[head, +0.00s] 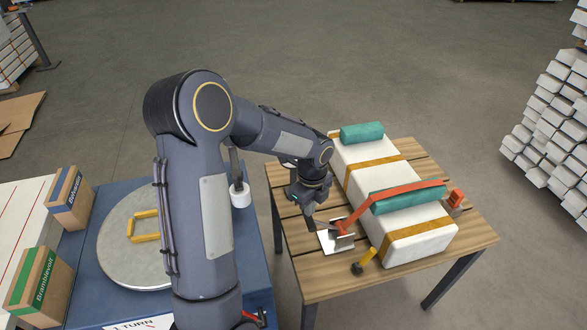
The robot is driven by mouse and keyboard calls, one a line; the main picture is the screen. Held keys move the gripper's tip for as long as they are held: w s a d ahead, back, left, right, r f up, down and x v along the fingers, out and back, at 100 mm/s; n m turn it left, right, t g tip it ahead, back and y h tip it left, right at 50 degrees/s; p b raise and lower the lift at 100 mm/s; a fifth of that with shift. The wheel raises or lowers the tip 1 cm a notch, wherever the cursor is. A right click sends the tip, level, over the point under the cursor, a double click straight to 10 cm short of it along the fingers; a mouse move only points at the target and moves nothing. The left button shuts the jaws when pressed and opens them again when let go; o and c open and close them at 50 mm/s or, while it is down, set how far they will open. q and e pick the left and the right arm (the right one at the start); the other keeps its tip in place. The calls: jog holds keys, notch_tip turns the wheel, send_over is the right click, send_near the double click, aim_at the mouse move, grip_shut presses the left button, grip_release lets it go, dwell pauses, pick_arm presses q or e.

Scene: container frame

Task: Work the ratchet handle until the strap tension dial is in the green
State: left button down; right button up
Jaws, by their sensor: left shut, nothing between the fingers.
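A long white load (410,218) lies on a slatted wooden table (325,282), with yellow bands and teal pads. An orange strap (400,197) runs over the near teal pad. Its left end reaches a small metal bracket (341,241), which looks like the ratchet. A yellow lever with a black knob (366,259) sits at the front side of the load, perhaps the ratchet handle. My left gripper (310,224) is shut and empty, just left of the bracket; I cannot tell whether it touches. No dial face can be made out. My right gripper is not in view.
An orange fitting (455,198) stands at the strap's right end. On the left, a blue table (262,262) carries a round grey turntable (118,262) with a yellow piece. Cardboard boxes (70,198) stand beside it. Stacked white bars (553,120) are at the right.

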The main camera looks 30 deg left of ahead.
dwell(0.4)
pick_arm(q)
jog(key=shift+s+a+f+b, duration=0.75)
jog(key=shift+f+b, duration=2.4)
jog(key=shift+f, duration=1.15)
notch_tip(320, 180, up, 12)
jog(key=p, duration=1)
jog(key=shift+d+r, duration=0.1)
jog(key=f, duration=0.1)
jog(key=w+d+f, duration=0.1)
jog(key=f+p, duration=0.1)
jog(key=shift+w+d+f, duration=0.15)
jog(key=shift+w+f, duration=0.1)
jog(key=shift+f, duration=0.1)
